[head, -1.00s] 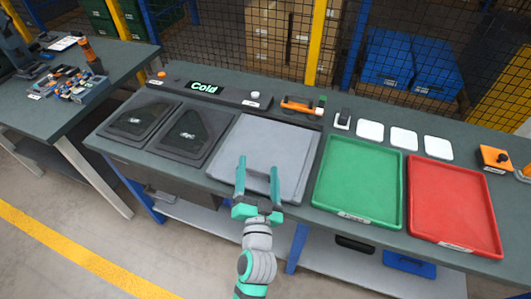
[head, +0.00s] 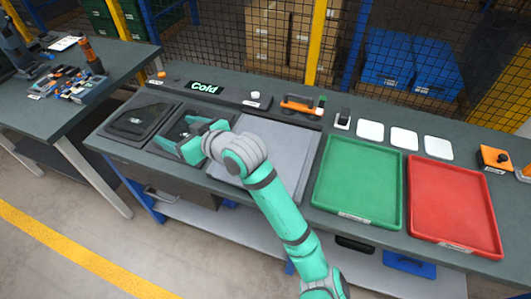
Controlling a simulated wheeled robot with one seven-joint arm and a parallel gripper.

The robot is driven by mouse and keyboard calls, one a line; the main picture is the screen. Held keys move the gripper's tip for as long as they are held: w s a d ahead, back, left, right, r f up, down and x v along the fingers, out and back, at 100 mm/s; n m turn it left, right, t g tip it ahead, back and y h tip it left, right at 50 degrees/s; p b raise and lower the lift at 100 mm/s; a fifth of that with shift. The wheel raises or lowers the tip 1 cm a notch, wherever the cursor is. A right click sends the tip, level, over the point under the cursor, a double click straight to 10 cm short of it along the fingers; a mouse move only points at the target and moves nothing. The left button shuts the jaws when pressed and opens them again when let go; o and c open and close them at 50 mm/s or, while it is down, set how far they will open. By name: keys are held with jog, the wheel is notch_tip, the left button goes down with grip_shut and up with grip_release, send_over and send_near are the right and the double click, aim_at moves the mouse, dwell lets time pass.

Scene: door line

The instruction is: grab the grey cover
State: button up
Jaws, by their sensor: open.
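Two dark trays stand side by side at the left of the bench. The left tray (head: 112,141) holds a dark grey, rounded piece (head: 133,119) with a small label. The second tray (head: 208,153) holds another dark piece, largely hidden by my gripper. I cannot tell for sure which of these is the grey cover. My gripper (head: 174,132) is open over the second tray, its fingers pointing left. I see nothing held between them, and I cannot tell whether they touch the piece below.
A flat light-grey tray (head: 296,150) lies under my arm, looking empty. Empty green (head: 358,182) and red (head: 452,205) trays are to its right.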

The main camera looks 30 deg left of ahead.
jog(key=w+d+f+n+h, duration=0.1)
jog(key=w+d+f+h, duration=0.15)
jog(key=d+h, duration=0.3)
jog(key=w+d+f+n+t+h, duration=0.1)
jog(key=w+d+f+n+h, duration=0.2)
jog(key=d, duration=0.4)
jog(key=w+d+f+h, duration=0.1)
jog(key=d+f+h, duration=0.2)
jog(key=d+h, duration=0.3)
jog(key=shift+y, duration=0.25)
jog(key=shift+w+a+f, duration=0.15)
jog(key=shift+w+f, duration=0.2)
jog(key=shift+f, duration=1.35)
jog(key=shift+w+a+f, duration=0.1)
jog(key=shift+w+f, duration=0.25)
jog(key=shift+f, duration=1.3)
jog(key=shift+w+a+f, duration=0.15)
jog(key=shift+w+f, duration=0.2)
jog(key=shift+f, duration=1.35)
jog(key=c, duration=1.6)
